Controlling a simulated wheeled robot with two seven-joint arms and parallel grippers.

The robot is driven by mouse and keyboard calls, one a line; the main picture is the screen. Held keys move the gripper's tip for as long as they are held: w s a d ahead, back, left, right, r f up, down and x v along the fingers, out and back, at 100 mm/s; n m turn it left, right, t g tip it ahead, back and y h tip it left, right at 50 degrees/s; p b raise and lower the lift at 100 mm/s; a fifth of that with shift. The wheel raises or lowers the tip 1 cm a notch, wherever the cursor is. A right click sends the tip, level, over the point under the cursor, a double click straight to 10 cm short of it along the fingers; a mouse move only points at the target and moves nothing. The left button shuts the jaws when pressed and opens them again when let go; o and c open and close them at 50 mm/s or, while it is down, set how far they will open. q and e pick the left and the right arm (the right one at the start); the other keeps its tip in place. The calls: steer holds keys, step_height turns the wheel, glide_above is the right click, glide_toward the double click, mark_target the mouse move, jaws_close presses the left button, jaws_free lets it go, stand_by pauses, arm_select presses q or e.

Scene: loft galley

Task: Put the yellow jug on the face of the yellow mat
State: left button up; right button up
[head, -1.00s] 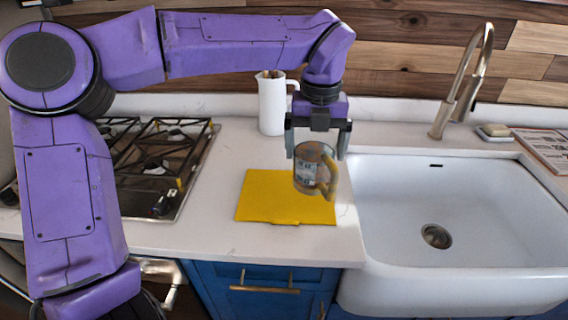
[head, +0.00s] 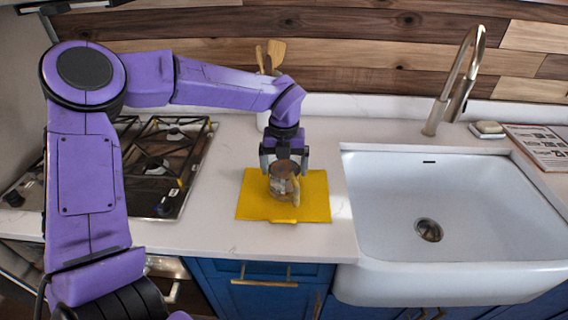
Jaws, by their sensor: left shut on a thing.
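The yellow mat (head: 252,207) lies flat on the white counter, left of the sink. The jug (head: 281,186) is a small brownish-grey glass-like vessel with a pale label and a yellowish handle on its right side. It is upright over the middle of the mat. Its base appears at or very near the mat's face; I cannot tell if it touches. My left gripper (head: 284,166) points down from above and is shut on the jug's upper part, with a finger on either side. My right gripper is not in view.
A gas hob (head: 160,165) is to the left. A white pitcher with wooden utensils (head: 262,120) stands behind my left gripper, mostly hidden. The white sink (head: 400,205) and tap (head: 458,85) are to the right. Counter in front of the mat is clear.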

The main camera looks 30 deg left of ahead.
arm_select(q)
steer(key=shift+f, duration=0.1)
steer(key=o, duration=1.7)
step_height(320, 180, up, 12)
steer(key=b, duration=0.1)
steer(key=shift+r+b, duration=0.2)
steer(key=shift+b, duration=0.15)
